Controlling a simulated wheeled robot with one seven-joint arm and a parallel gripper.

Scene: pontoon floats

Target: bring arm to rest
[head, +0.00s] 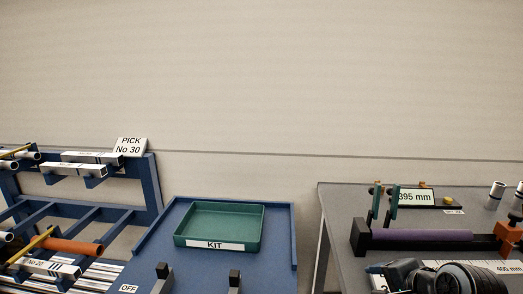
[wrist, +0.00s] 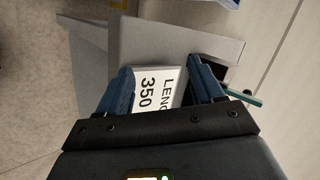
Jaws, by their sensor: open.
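My gripper (wrist: 160,68) shows in the wrist view, with its two blue fingers spread apart. A white card (wrist: 152,88) printed "LENG" and "350" shows in the gap between the fingers, in front of a grey surface (wrist: 165,45). The fingers look clear of the card, though its lower part is hidden by my gripper's body. I see nothing held.
A green KIT tray (head: 255,233), empty, sits on a blue surface (head: 283,255). A blue rack (head: 150,185) with tubes stands left.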

